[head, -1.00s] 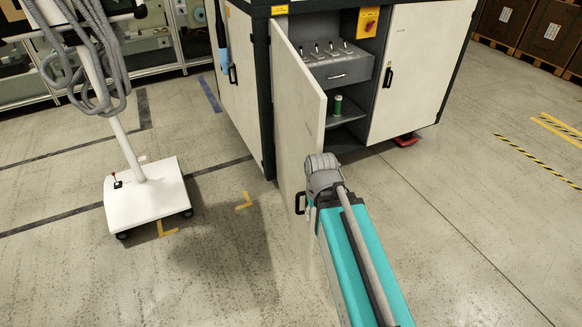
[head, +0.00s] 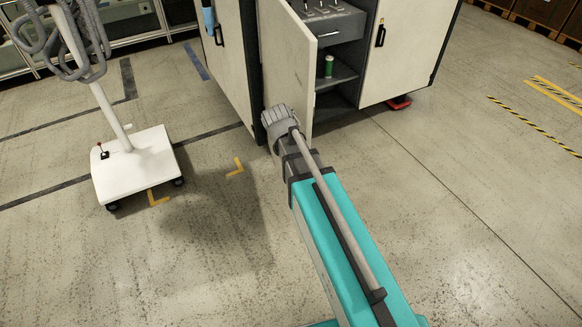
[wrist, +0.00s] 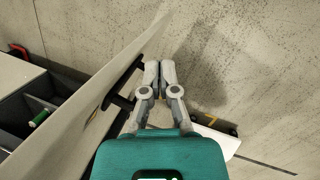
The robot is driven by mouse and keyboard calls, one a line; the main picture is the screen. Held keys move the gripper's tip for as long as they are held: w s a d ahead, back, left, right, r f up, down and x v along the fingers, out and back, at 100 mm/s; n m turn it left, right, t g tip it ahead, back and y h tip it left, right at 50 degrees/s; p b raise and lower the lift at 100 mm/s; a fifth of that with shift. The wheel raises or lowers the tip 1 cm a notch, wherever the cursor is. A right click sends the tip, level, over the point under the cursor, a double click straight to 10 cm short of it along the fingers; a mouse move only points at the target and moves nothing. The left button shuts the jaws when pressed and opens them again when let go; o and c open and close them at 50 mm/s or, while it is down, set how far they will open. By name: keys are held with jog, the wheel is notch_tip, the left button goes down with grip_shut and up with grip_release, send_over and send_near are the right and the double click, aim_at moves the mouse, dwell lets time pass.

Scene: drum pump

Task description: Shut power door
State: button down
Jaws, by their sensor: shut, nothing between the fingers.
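The power door is a white panel (head: 287,66) standing open from the dark-framed cabinet in the head view. My arm's end hides its lower part and handle there. In the wrist view the door (wrist: 93,122) runs diagonally across the left side, with a black handle (wrist: 122,102) on its outer face. My gripper (wrist: 158,68) is shut and empty, on the handle side of the door. Its fingers are close to the panel and the handle; I cannot tell whether they touch. The fingers are hidden in the head view.
The open compartment holds a grey drawer unit (head: 334,27) and a green cylinder (head: 328,66) on a shelf. A closed white door (head: 408,45) is to the right. A white wheeled stand (head: 137,168) is at left. The floor right of my arm is clear.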

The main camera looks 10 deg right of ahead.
jog(key=w+a+f+n+h+b, duration=0.3)
jog(key=w+a+n+b, duration=0.1)
jog(key=w+a+n, duration=0.1)
jog(key=w+a+f+n+t+h+b, duration=0.1)
jog(key=w+a+f+n+h+b, duration=0.1)
jog(key=w+a+n+b, duration=0.3)
jog(key=w+f+n, duration=0.1)
jog(key=w, duration=0.2)
jog(key=shift+n+h, duration=0.4)
jog(key=shift+d, duration=0.15)
jog(key=d+r+b+x, duration=0.2)
jog(key=b+x, duration=0.5)
jog(key=x, duration=0.5)
jog(key=shift+d+f, duration=0.2)
jog(key=shift+f, duration=0.05)
jog(key=shift+d, duration=0.15)
